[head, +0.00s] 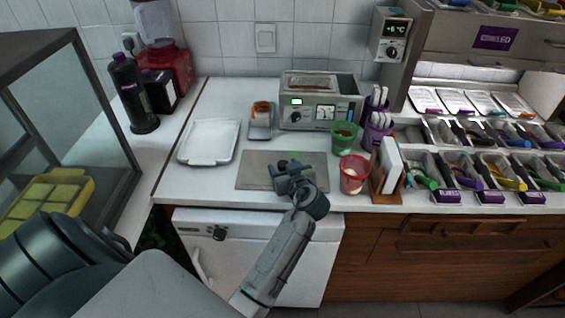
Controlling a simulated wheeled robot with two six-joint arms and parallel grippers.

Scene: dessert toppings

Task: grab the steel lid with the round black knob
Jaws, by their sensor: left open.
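A flat, rectangular grey steel plate (255,170) lies on the white counter in the middle of the head view. It looks like the steel lid. A small dark round shape (283,162) shows at my gripper's fingers and may be its black knob; the fingers partly cover it. My left gripper (290,170) is open over the middle of the plate, with its fingers close to that dark shape. I cannot tell whether they touch it. My right gripper is not in view.
A red cup (354,175) stands just right of the plate, with a green cup (343,138) behind it. A white tray (208,142) lies to the left. A steel appliance (320,97) stands behind. Topping bins fill the right side.

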